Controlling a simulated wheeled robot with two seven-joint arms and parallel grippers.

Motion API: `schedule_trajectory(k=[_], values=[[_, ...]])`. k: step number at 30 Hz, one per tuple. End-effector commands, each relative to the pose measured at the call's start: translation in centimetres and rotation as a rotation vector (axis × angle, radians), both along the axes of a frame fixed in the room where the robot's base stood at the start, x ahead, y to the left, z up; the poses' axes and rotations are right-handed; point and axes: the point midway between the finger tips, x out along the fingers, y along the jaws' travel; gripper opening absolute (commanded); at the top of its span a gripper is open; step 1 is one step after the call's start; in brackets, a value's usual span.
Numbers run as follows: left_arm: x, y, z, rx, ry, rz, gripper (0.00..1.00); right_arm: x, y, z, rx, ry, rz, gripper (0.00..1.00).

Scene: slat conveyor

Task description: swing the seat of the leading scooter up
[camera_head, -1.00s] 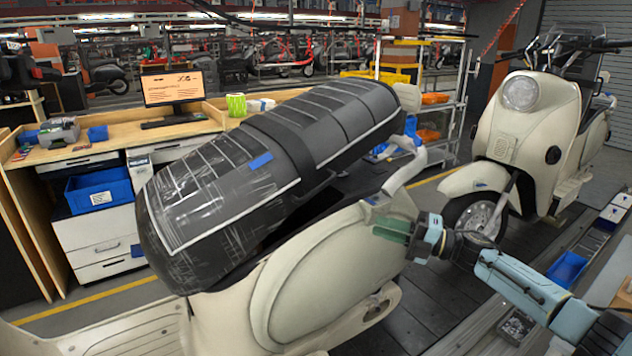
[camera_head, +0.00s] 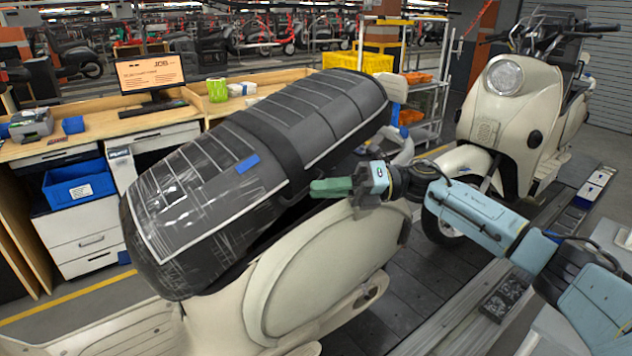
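The leading scooter (camera_head: 317,273) is the cream one in front of me. Its long dark seat (camera_head: 330,110) is partly covered in wrinkled clear film, with a blue tape piece (camera_head: 247,163) on it. A dark gap shows between the seat's near edge and the cream body. My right gripper (camera_head: 322,187), with green fingers, points left at this gap, beside the seat's near edge and above the body panel. Whether it touches the seat I cannot tell. The fingers are seen edge-on, so their opening is unclear. My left gripper is not in view.
Another cream scooter (camera_head: 535,117) stands behind at right on the slat conveyor (camera_head: 405,290). A wooden workbench (camera_head: 100,130) with a monitor and a blue bin (camera_head: 78,186) stands at left. A shelf cart (camera_head: 428,90) is behind the seat.

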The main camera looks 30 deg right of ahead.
Motion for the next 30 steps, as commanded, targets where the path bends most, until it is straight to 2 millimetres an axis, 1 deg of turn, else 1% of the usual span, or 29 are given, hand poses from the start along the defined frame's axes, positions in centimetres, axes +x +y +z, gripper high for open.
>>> schedule_trajectory(k=[1, 3, 6, 14, 15, 19, 30], values=[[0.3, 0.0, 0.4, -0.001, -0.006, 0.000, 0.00, 0.2, 0.6, 0.2, 0.002, -0.001, 0.001, 0.19], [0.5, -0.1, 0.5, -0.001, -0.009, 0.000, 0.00, 0.4, 1.2, 0.1, 0.000, 0.000, 0.001, 0.19], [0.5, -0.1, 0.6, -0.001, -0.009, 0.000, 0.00, 0.6, 1.6, 0.1, 0.000, -0.001, -0.001, 0.19], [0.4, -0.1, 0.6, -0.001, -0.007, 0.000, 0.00, 0.7, 1.8, 0.0, 0.001, 0.000, -0.001, 0.19], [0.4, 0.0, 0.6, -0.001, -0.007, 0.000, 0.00, 0.6, 1.8, 0.0, 0.001, 0.000, -0.001, 0.18], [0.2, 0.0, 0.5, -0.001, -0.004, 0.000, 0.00, 0.6, 1.8, 0.0, 0.001, 0.000, -0.001, 0.01], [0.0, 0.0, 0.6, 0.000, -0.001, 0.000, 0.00, 0.7, 1.8, 0.1, -0.002, -0.001, 0.000, 0.00]])
